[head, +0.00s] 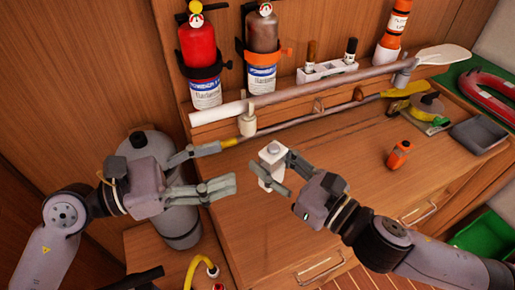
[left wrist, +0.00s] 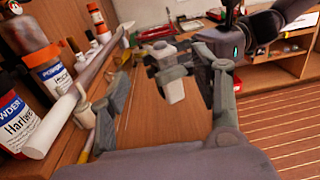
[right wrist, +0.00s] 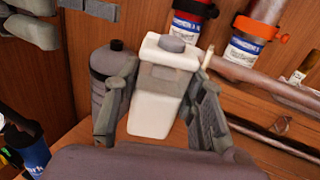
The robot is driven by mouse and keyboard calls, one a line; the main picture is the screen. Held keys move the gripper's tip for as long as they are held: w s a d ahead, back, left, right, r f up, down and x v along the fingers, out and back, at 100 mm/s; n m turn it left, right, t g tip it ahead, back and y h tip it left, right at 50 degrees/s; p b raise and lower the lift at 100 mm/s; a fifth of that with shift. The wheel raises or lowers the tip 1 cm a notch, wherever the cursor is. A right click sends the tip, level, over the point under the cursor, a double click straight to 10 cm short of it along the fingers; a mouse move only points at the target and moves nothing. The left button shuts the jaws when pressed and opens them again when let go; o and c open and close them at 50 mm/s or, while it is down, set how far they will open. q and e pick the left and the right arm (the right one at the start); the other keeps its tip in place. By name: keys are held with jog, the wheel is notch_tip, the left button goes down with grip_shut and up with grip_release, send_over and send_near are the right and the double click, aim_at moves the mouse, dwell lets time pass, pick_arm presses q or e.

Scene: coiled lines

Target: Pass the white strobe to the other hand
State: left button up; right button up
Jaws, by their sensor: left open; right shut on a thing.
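The white strobe (head: 270,158) is a small white block with a grey knob on top. My right gripper (head: 280,172) is shut on it and holds it up over the wooden counter. In the right wrist view the strobe (right wrist: 160,90) stands between the two fingers, its top and lower body showing. My left gripper (head: 226,167) is open and empty, to the left of the strobe and apart from it, with its fingers pointing toward it. In the left wrist view the strobe (left wrist: 174,88) shows ahead between the open left fingers, with the right gripper around it.
A white-ended pole (head: 300,95) runs along the shelf behind, below a red extinguisher (head: 200,50) and a brown one (head: 262,48). An orange bottle (head: 398,154) stands on the counter to the right. A grey cylinder (head: 150,150) is behind my left gripper.

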aim_at(268, 150)
pick_arm(q)
jog(key=x, duration=1.1)
jog(key=shift+c, duration=0.4)
jog(key=c, duration=1.1)
grip_shut()
pick_arm(e)
jog(key=o, duration=1.3)
